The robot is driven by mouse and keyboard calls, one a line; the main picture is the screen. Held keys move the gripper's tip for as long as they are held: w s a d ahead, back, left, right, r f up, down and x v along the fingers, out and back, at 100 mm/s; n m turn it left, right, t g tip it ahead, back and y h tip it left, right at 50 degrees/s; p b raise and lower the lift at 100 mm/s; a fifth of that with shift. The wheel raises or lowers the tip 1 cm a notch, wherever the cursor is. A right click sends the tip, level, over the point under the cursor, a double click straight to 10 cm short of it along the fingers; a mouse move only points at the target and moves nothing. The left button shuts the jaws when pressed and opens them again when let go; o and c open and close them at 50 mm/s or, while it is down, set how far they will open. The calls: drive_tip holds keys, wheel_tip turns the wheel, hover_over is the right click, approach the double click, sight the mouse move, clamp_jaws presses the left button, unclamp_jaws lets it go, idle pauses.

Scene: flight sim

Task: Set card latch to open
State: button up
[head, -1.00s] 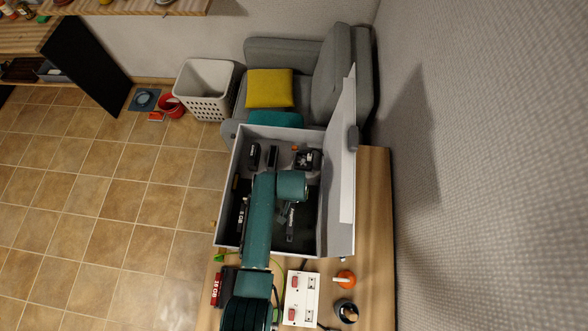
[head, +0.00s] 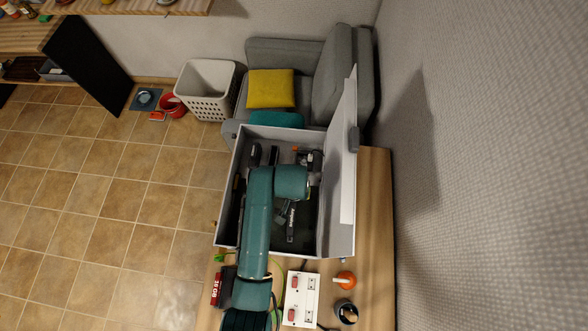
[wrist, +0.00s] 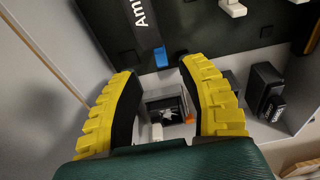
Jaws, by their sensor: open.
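An open grey case (head: 341,240) stands on the wooden table, with a dark board inside. In the wrist view, a dark strip lettered "Am…" (wrist: 142,20) lies on the board, and a small blue tab (wrist: 161,57) sits at its end. The blue tab may be the card latch; I cannot tell its setting. My gripper (wrist: 160,70) has two yellow ridged fingers, spread apart and empty. The blue tab shows between and just beyond the fingertips, with no visible contact. In the head view my arm covers much of the case interior.
In the wrist view, a black block (wrist: 265,92) stands at the right, and a square fan-like part (wrist: 166,108) shows between the fingers. The raised lid (head: 342,150) bounds the case's right side. A white switch box (head: 301,298) stands in front.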

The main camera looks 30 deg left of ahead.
drive_tip(key=r, duration=0.3)
drive_tip(key=s+r, duration=0.1)
drive_tip(key=r, duration=0.1)
drive_tip(key=shift+d, duration=0.2)
